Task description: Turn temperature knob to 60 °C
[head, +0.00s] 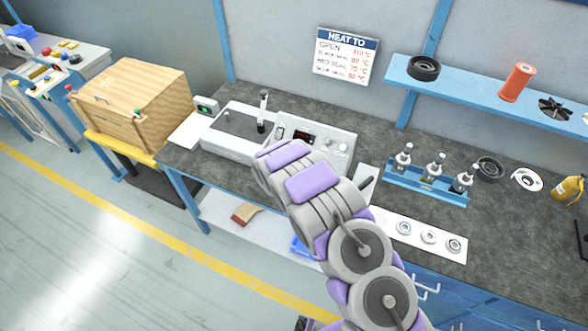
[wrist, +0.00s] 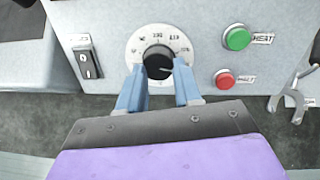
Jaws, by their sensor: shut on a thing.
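The temperature knob (wrist: 158,62) is a black round knob with a pale pointer line, set in a white dial with printed numbers. In the wrist view my gripper (wrist: 158,82) has its two blue-grey fingers on either side of the knob and is shut on it. The pointer line points to the right and slightly down; the number there is too small to read. In the head view my arm hides the gripper and part of the heater unit's panel (head: 325,138).
A green HEAT button (wrist: 236,38) and a red button (wrist: 225,78) sit right of the dial. A rocker switch (wrist: 87,62) is on the left. A "HEAT TO" sign (head: 345,57) hangs on the wall. A blue rack (head: 428,184) stands to the right.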

